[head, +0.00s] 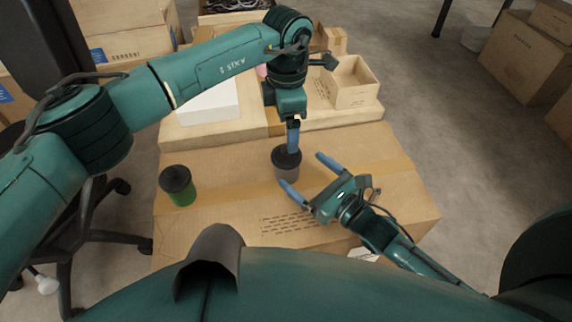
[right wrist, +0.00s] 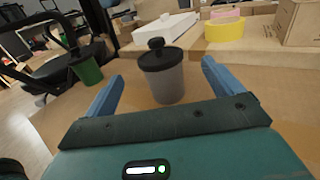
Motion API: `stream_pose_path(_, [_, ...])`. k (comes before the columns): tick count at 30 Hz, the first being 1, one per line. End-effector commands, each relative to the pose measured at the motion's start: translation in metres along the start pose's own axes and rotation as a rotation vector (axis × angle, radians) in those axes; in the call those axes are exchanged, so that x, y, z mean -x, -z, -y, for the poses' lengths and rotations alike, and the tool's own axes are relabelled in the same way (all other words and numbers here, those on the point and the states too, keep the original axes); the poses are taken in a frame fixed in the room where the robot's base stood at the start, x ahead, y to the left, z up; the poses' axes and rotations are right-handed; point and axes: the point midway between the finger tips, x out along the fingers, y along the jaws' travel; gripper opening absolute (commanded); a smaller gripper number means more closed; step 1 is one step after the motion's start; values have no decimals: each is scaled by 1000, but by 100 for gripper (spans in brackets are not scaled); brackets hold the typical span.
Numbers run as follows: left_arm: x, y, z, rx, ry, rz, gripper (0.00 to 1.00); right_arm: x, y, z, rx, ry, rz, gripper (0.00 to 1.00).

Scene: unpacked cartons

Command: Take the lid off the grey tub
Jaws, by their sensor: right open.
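The grey tub (head: 287,174) stands upright on the cardboard surface, with its black lid (head: 283,160) on. In the right wrist view the grey tub (right wrist: 168,85) shows ahead between my fingers, and its lid (right wrist: 162,60) has a round black knob. My right gripper (head: 308,178) is open, its blue fingers pointing toward the tub from the front right, with the tub at or just beyond the tips. My left gripper (head: 293,137) points down over the lid and hides part of it. Its fingers overlap from this side, so its opening is unclear; the right wrist view does not show it.
A green tub (head: 182,192) with a black lid stands to the left on the same carton (head: 225,155). Behind are a white box (head: 208,103) and an open cardboard box (head: 352,88). A yellow roll (right wrist: 224,31) shows in the right wrist view. The carton's right side is clear.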

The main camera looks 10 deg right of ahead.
Motion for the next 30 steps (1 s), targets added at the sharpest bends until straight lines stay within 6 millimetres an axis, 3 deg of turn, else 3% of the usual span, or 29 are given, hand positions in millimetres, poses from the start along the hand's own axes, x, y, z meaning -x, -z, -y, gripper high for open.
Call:
stream_pose_path(6, [0, 0, 0, 0, 0, 0, 84, -42, -1, 0, 1, 0, 2, 92])
stream_pose_path(12, [0, 0, 0, 0, 0, 0, 84, -63, 0, 0, -1, 0, 0, 92])
stream_pose_path(24, [0, 0, 0, 0, 0, 0, 84, -69, 0, 0, 0, 0, -1, 92])
stream_pose_path(30, [0, 0, 0, 0, 0, 0, 84, -69, 0, 0, 0, 0, -1, 75])
